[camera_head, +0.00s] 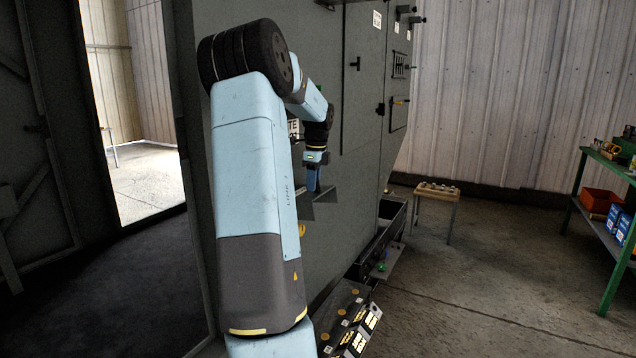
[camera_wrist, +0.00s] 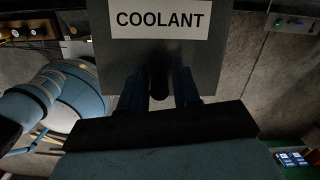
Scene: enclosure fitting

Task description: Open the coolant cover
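The coolant cover is a grey plate with a white COOLANT label, facing my camera at the top of the wrist view (camera_wrist: 100,62). Floor shows on both sides of it. In the head view a dark grey angled plate (camera_head: 326,196), seemingly this cover, stands out from the cabinet face. My gripper (camera_head: 313,188) points down at it. In the wrist view my gripper's two dark blue fingers (camera_wrist: 160,98) lie either side of a short dark handle (camera_wrist: 158,80) below the label. Shadow hides whether they touch it.
The tall grey cabinet (camera_head: 353,150) fills the middle, its far doors carrying handles. An open dark tray (camera_head: 388,232) juts out low at its base. A small stool (camera_head: 437,194) and a green shelf (camera_head: 578,190) stand right. The floor (camera_head: 470,290) between is clear.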

